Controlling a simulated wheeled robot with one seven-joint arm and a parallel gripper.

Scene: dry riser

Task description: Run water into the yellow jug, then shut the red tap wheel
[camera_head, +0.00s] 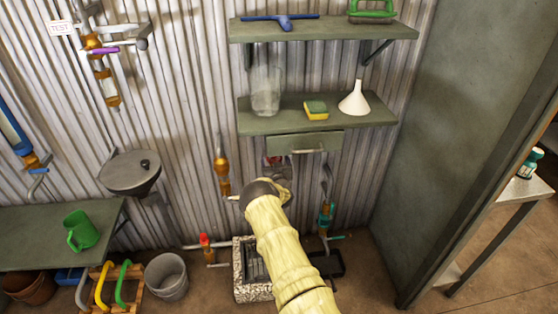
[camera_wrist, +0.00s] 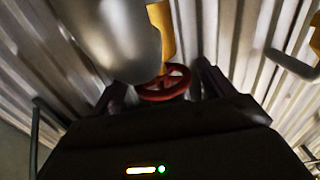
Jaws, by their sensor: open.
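A red tap wheel (camera_wrist: 163,84) shows in the wrist view, below a yellow-orange tap body (camera_wrist: 160,28). My gripper (camera_wrist: 158,92) is open, with one dark finger on each side of the wheel. I cannot tell whether the fingers touch it. In the head view my gripper (camera_head: 279,174) is at the wall under the small drawer. A bit of red (camera_head: 272,160) shows just behind it, and my arm hides most of that spot. I cannot make out a yellow jug in either view.
A rounded grey object (camera_wrist: 118,38) hangs close above the wheel. A stone-edged drain (camera_head: 241,286) lies below my arm. A red-capped pipe (camera_head: 204,241) stands left, a teal-fitted pipe (camera_head: 326,212) right.

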